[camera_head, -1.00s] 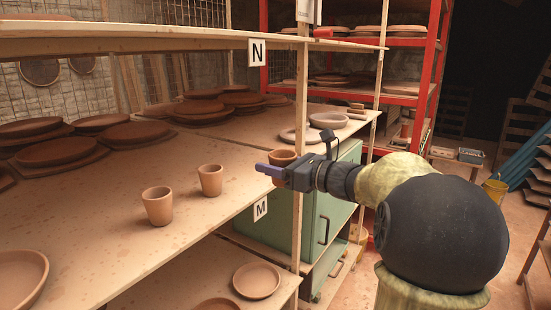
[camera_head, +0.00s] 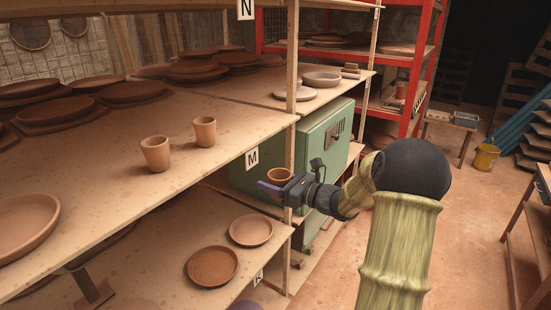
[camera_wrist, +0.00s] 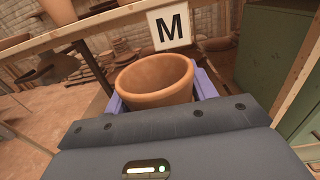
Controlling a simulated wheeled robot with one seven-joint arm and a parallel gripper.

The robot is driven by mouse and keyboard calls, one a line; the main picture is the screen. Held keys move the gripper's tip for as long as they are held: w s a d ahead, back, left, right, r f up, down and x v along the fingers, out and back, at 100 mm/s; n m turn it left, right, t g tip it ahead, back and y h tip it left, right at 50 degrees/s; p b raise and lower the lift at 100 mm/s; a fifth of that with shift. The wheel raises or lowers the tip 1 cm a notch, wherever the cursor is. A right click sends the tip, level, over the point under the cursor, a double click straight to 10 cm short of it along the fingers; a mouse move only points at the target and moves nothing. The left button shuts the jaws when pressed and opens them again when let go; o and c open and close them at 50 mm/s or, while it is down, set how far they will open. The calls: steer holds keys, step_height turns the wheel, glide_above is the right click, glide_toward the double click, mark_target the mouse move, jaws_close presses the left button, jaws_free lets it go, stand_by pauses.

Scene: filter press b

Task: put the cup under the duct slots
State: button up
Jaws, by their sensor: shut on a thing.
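My gripper (camera_head: 277,187) is shut on a terracotta cup (camera_head: 280,175), in front of the shelf edge and just right of the M label. The held cup (camera_wrist: 155,78) also shows in the wrist view, its rim up and slightly tilted in the picture, between the purple fingers. Two similar cups stand upright on the shelf marked M: a nearer cup (camera_head: 155,153) and a farther cup (camera_head: 204,131).
The M shelf (camera_head: 120,215) has bare board around the two cups. Below it, a lower shelf (camera_head: 255,262) carries a dark plate (camera_head: 213,266) and a lighter plate (camera_head: 251,230). A wooden post (camera_head: 290,150) and a green cabinet (camera_head: 318,140) stand close to my gripper.

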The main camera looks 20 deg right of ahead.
steer(key=s+a+f+m+t+h, duration=0.1)
steer(key=a+f+m+h, duration=0.1)
steer(key=f, duration=1)
steer(key=s+a+f+m+t+h, duration=0.1)
steer(key=a+f+h, duration=0.15)
steer(key=f, duration=0.95)
steer(key=s+a+f+m+h, duration=0.2)
steer(key=s+a+f+h, duration=0.1)
steer(key=f, duration=0.5)
steer(key=s+a+f+m+t+h, duration=0.1)
steer(key=s+a+f+m+h, duration=0.1)
steer(key=s+a+f, duration=0.3)
step_height(320, 180, down, 3)
steer(key=shift+s+f+h+b, duration=0.15)
steer(key=shift+s+h+b, duration=0.3)
steer(key=shift+s, duration=0.15)
steer(key=shift+d, duration=0.2)
